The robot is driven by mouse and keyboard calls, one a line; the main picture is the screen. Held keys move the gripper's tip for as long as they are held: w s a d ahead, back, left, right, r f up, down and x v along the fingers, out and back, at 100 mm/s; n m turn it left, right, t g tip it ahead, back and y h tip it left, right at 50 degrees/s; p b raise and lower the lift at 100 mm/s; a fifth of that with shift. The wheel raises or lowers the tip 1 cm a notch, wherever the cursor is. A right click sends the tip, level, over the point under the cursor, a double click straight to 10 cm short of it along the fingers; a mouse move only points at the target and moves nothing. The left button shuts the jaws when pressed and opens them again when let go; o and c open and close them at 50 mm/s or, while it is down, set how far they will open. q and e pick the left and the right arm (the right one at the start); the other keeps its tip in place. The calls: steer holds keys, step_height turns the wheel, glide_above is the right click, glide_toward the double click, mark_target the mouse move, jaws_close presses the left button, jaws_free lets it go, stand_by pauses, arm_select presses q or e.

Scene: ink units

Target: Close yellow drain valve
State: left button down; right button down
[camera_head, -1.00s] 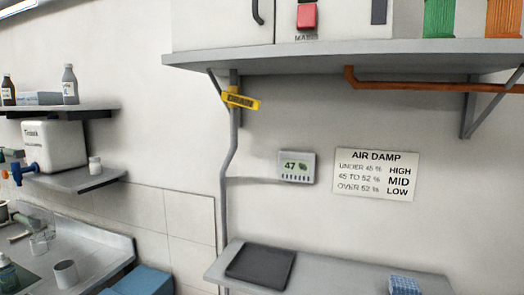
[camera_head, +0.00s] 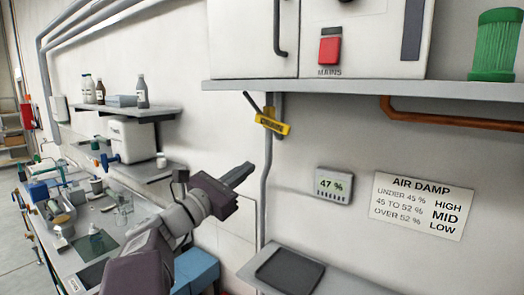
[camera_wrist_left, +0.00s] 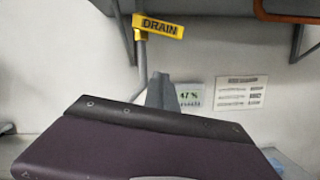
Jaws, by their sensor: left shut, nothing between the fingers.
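The yellow drain valve tag or handle (camera_head: 272,124) sits on a grey vertical pipe under the wall shelf, tilted slightly down to the right. In the left wrist view it reads DRAIN (camera_wrist_left: 158,27) and lies above the gripper, near the top edge. My left gripper (camera_head: 241,173) is raised from the lower left, below and left of the yellow piece and apart from it. Its fingers are shut with nothing between them. The shut fingers also show in the left wrist view (camera_wrist_left: 163,92), below the yellow piece. My right gripper is not in view.
The grey wall shelf (camera_head: 370,87) with its bracket is just above the valve. A humidity display (camera_head: 333,185) reads 47 %, beside an AIR DAMP sign (camera_head: 423,205). A black tray (camera_head: 290,271) lies on a lower shelf. The wall around the pipe is clear.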

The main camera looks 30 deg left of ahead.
mark_target(280, 132)
arm_select(q)
steer(key=w+d+r+p, duration=0.1)
steer(key=w+r+p, duration=0.1)
steer(key=w+d+r+p, duration=0.1)
steer(key=w+r+p, duration=0.1)
steer(key=w, duration=0.1)
steer(key=w+d+r+p, duration=0.1)
steer(key=w+r+p, duration=0.1)
steer(key=w, duration=0.1)
steer(key=shift+w+p, duration=0.25)
steer(key=shift+p, duration=0.05)
steer(key=shift+w+a, duration=0.15)
steer(key=d+r+n+b, duration=0.1)
steer(key=r+b, duration=0.1)
steer(key=b, duration=0.1)
steer(key=shift+d, duration=0.2)
steer(key=shift+a+f, duration=0.1)
steer(key=shift+f, duration=0.05)
